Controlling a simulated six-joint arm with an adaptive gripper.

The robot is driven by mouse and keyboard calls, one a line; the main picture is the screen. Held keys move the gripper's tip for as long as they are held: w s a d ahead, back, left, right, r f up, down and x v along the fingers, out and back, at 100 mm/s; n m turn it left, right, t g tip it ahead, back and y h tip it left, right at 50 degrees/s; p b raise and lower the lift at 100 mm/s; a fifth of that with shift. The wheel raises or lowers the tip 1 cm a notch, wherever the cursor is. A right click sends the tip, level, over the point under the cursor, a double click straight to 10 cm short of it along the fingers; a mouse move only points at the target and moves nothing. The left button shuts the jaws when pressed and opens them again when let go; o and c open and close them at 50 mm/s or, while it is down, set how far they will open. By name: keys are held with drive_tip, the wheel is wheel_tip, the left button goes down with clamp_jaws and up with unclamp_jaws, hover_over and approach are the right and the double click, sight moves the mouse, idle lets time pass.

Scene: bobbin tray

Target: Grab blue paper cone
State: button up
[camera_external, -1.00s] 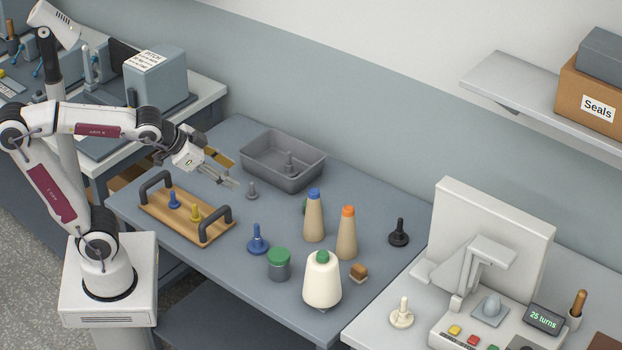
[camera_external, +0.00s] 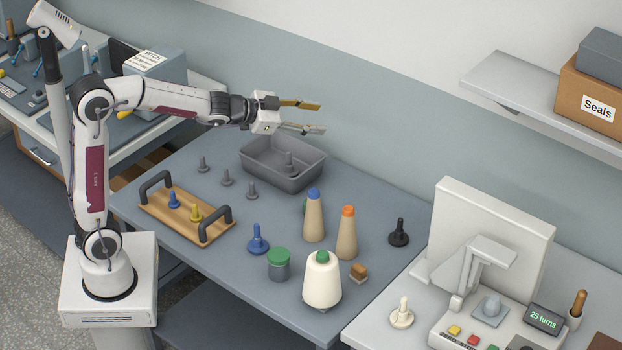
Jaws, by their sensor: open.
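A tan paper cone with a blue tip (camera_external: 314,218) stands upright on the blue-grey table. A similar cone with an orange tip (camera_external: 347,236) stands close to its right. A green thing is partly hidden behind the blue-tipped cone. My gripper (camera_external: 322,116) is open and empty. In the picture it is above the grey tray, up and left of the blue-tipped cone, and apart from it. Its fingers point to the right.
A grey tray (camera_external: 256,160) holds a grey peg. A wooden carrier (camera_external: 165,221) with black handles holds blue and yellow pegs. A blue peg (camera_external: 258,241), a green-lidded jar (camera_external: 279,264), a white cone (camera_external: 322,281), a small brown block (camera_external: 359,271) and a black peg (camera_external: 398,235) surround the cones.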

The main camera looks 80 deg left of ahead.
drive_tip(key=w+a+f+m+t+h, duration=0.2)
drive_tip(key=w+a+f, duration=0.15)
drive_tip(key=w, duration=0.25)
drive_tip(key=m+g+h, duration=0.3)
drive_tip(key=m+h, duration=0.2)
drive_tip(key=h, duration=0.9)
approach(314, 196)
drive_tip(key=shift+w+a+f, duration=0.15)
drive_tip(key=shift+w+f, duration=0.1)
drive_tip(key=shift+w, duration=0.25)
drive_tip(key=shift+w+a+f, duration=0.1)
drive_tip(key=shift+w+f, duration=0.2)
drive_tip(key=shift+w, duration=0.25)
drive_tip(key=shift+x, duration=1.3)
drive_tip(key=shift+d, duration=0.1)
drive_tip(key=shift+x, duration=2.55)
drive_tip(key=shift+s+d, duration=0.15)
drive_tip(key=shift+s, duration=0.05)
